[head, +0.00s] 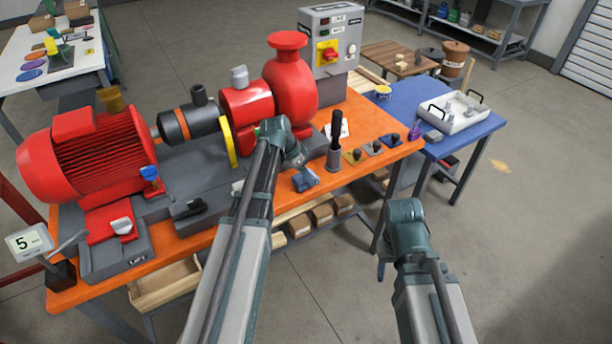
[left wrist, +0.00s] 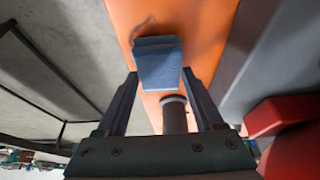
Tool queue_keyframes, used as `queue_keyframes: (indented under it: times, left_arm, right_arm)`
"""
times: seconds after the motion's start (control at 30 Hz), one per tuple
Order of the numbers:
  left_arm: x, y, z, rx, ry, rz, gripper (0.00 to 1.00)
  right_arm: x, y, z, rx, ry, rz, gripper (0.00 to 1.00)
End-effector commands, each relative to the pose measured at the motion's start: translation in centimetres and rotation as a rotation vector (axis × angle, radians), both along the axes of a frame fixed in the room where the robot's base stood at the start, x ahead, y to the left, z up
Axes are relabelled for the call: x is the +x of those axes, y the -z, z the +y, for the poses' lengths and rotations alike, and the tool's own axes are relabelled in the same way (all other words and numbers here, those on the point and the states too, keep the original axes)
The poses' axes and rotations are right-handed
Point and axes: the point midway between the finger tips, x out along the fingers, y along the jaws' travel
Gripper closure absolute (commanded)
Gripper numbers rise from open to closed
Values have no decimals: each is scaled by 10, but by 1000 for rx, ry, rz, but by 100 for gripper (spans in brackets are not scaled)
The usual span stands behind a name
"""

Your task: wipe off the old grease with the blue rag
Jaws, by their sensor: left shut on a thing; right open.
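The blue rag (head: 306,180) is a small folded block at the front part of the orange bench top (head: 375,150). My left gripper (head: 298,165) is shut on the rag and points down at the bench. In the left wrist view the rag (left wrist: 158,65) sits between the fingertips, over the orange surface. A thin dark smear (left wrist: 146,22) shows just beyond the rag; it may be the old grease, and the rag may hide more of it. I cannot tell whether the rag touches the bench. My right gripper (head: 403,212) is open and empty, off the bench's front edge; its fingers are mostly hidden.
A grey holder with a black-handled tool (head: 335,155) stands right of the rag, close by. Several small knobbed plates (head: 375,147) lie further right. The red pump (head: 288,85) and grey skid base (head: 190,165) stand behind and left. A blue table (head: 405,98) adjoins at right.

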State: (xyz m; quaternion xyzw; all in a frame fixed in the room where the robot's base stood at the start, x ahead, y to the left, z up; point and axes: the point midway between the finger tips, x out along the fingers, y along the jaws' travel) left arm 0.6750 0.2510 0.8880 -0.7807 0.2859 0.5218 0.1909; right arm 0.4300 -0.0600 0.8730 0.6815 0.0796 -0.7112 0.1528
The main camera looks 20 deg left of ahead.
Motion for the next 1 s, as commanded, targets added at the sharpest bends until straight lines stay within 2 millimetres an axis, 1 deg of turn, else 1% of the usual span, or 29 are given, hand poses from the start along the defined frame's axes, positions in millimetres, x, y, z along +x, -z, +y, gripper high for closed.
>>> queue_keyframes:
  times: [0.17,0.4,0.53,0.77,1.0]
  left_arm:
    - [6,1,6,0,-1,0,76]
    - [19,3,21,-1,-2,0,76]
    - [23,3,27,0,-1,0,76]
    - [20,3,29,1,0,0,76]
    - [10,1,37,1,-3,0,76]
  right_arm:
    - [0,1,0,0,0,0,50]
    - [0,3,0,0,0,0,50]
    - [0,3,0,0,0,0,50]
    - [0,3,0,0,0,0,50]
    - [0,1,0,0,0,0,50]
